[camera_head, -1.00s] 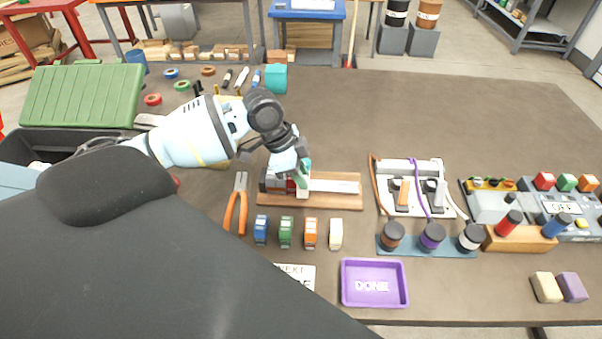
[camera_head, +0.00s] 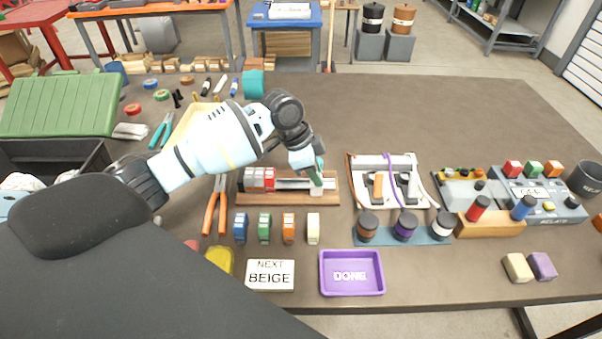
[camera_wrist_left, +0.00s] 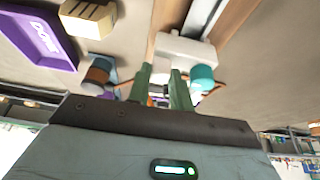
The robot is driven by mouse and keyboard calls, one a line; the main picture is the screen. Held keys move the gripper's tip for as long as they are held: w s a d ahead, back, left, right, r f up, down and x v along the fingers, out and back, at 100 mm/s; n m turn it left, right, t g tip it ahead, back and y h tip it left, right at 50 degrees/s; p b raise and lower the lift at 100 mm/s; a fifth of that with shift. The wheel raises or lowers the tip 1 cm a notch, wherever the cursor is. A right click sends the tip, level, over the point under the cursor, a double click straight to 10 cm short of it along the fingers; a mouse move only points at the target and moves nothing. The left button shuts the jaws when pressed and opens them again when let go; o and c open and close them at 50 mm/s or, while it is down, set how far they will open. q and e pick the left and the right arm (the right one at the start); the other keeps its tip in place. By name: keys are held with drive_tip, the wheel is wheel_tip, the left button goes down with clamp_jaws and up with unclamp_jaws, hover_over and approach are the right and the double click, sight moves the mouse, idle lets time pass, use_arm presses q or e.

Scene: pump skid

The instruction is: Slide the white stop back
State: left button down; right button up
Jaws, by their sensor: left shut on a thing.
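The white stop (camera_head: 316,189) sits on the metal rail of a wooden board (camera_head: 290,201), toward the right end of the rail. In the left wrist view the white stop (camera_wrist_left: 186,47) is just beyond my green fingers. My left gripper (camera_head: 318,174) reaches down from the left and is shut on the stop. Grey and red blocks (camera_head: 259,178) sit at the left end of the rail, with bare rail between them and the stop. The exact finger contact is partly hidden in the head view. My right gripper is not in view.
Blue, green, orange and beige blocks (camera_head: 313,229) stand in a row before the board. Orange pliers (camera_head: 215,206) lie left. A cable panel (camera_head: 393,184) stands right of the board.

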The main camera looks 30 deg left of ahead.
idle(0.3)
use_arm(q)
drive_tip(key=c, duration=1.2)
unclamp_jaws()
drive_tip(key=shift+c, duration=0.2)
drive_tip(key=shift+r, duration=0.1)
drive_tip(key=v, duration=0.7)
drive_tip(key=shift+r, duration=0.25)
drive_tip(key=shift+s, duration=0.1)
